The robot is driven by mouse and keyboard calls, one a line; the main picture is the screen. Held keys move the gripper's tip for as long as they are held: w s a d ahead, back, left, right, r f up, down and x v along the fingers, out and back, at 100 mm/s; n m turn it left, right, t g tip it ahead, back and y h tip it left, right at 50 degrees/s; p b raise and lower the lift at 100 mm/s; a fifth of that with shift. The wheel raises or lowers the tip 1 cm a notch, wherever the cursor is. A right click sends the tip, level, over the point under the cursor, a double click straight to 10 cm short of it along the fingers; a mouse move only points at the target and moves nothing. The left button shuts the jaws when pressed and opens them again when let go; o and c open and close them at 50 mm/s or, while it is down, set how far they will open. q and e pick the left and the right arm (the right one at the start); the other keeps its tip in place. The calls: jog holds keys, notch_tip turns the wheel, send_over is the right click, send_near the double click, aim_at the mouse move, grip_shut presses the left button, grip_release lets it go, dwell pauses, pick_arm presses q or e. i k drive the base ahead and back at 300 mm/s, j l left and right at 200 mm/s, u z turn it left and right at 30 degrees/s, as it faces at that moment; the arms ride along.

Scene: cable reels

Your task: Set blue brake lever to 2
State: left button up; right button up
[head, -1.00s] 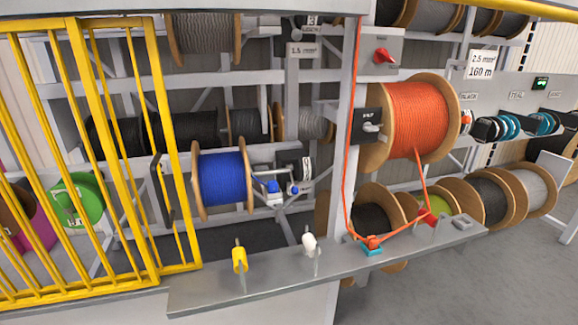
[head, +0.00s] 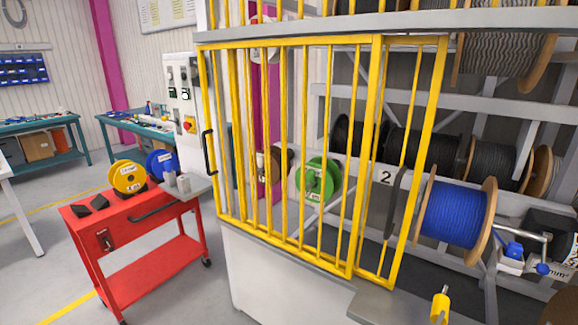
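The blue cable reel (head: 455,212) hangs on the rack at the right, just right of the yellow barred gate. A small blue part (head: 514,249) with a metal arm and a blue knob (head: 542,268) sits right of the reel. I cannot tell whether this is the brake lever, and no setting on it is readable. Neither of my grippers is in view.
The yellow gate (head: 376,150) covers the middle, with a green reel (head: 318,180) behind it. A red cart (head: 135,227) with yellow and blue spools stands on the left. Workbenches line the back left. Grey floor is open around the cart. A yellow-topped post (head: 439,307) stands at the lower right.

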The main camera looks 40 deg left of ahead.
aim_at(542, 269)
jog(key=u, duration=0.95)
jog(key=z, duration=0.45)
jog(key=k+z, duration=0.15)
jog(key=z, duration=0.3)
jog(key=l+z, duration=0.1)
jog(key=z, duration=0.4)
jog(key=i+l+u, duration=0.1)
jog(key=l, duration=0.25)
jog(key=i+l+u, duration=0.1)
jog(key=i+l, duration=0.15)
jog(key=i+l+u, duration=0.1)
jog(key=l, duration=0.4)
jog(key=i, duration=0.1)
